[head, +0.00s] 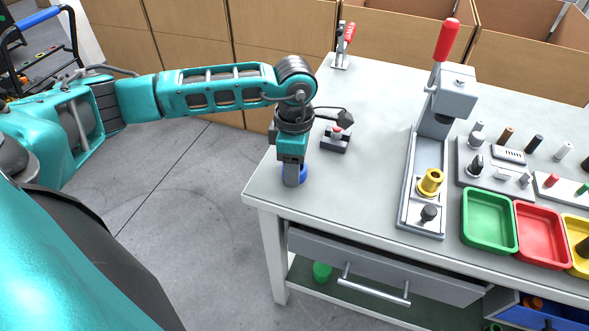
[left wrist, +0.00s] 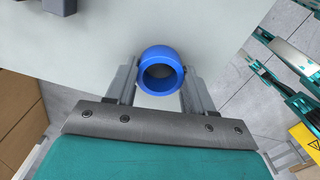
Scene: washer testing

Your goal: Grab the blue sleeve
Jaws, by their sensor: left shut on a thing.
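The blue sleeve (left wrist: 145,62) is a short round ring. In the left wrist view it stands between the two fingers of my left gripper (left wrist: 160,85), with its open bore facing the camera. In the head view only part of the blue sleeve (head: 302,174) shows beside the fingers, at the left end of the table. My left gripper (head: 294,176) points down and is shut on the sleeve. The frames do not show clearly whether the sleeve touches the tabletop. My right gripper is not in view.
A press with a red handle (head: 446,40) and a yellow sleeve (head: 430,182) stands to the right. Green (head: 490,247) and red (head: 541,262) trays lie farther right.

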